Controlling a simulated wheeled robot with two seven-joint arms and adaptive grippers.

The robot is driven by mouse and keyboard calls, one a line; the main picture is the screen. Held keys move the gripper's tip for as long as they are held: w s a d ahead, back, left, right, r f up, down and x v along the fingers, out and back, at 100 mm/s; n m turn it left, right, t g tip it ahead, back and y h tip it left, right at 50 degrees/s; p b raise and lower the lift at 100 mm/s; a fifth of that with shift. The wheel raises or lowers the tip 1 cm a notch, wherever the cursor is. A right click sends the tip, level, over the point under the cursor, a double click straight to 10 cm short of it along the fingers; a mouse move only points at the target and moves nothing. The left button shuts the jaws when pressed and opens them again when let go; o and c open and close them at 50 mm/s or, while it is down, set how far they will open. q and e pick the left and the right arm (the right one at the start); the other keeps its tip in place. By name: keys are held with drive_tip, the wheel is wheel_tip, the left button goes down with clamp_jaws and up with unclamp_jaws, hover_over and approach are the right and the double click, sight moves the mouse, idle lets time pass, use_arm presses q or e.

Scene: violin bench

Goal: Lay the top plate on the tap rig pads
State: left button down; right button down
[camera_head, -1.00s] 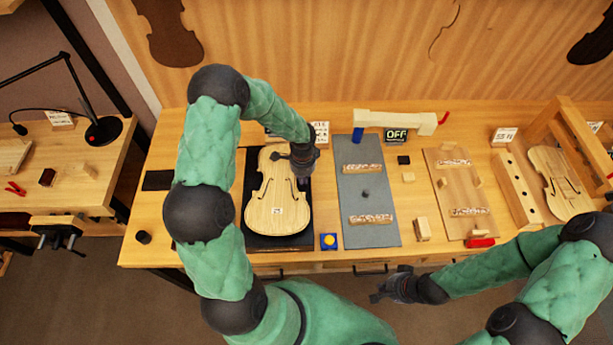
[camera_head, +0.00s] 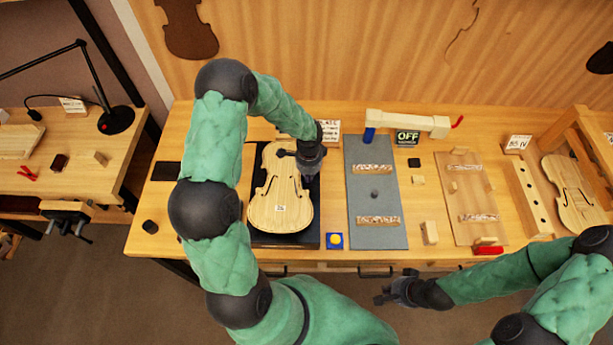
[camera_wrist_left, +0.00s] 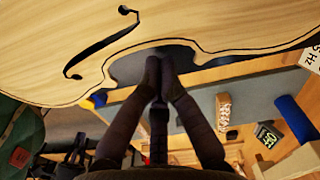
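The pale wooden top plate (camera_head: 268,212), violin-shaped with two f-holes, is over a black mat (camera_head: 311,236); it seems slightly raised. It fills the top of the left wrist view (camera_wrist_left: 50,35). My left gripper (camera_head: 305,178) is at the plate's right waist edge. In the left wrist view its fingertips (camera_wrist_left: 160,62) are nearly together at that edge and appear shut on it; the exact contact is hard to see. A grey board (camera_head: 377,194) right of the mat carries two speckled pads, far (camera_head: 372,169) and near (camera_head: 374,220). My right gripper (camera_head: 386,296) is open and empty before the bench.
A blue-and-yellow square (camera_head: 335,241) lies between mat and grey board. A pale bar (camera_head: 395,120) and an OFF sign (camera_head: 407,137) stand behind the grey board. A wooden board (camera_head: 465,190) with two similar strips lies right. Small blocks stand between the boards.

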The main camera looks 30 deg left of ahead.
use_arm(q)
drive_tip(key=shift+w+d+r, duration=0.2)
drive_tip(key=shift+w+d, duration=0.9)
drive_tip(key=shift+w+r, duration=0.2)
drive_tip(key=shift+r, duration=0.9)
wheel_tip(320, 180, up, 7)
drive_tip(key=shift+s+r, duration=0.15)
drive_tip(key=shift+s, duration=0.25)
use_arm(e)
drive_tip(key=shift+w+d, duration=0.35)
drive_tip(key=shift+w, duration=0.05)
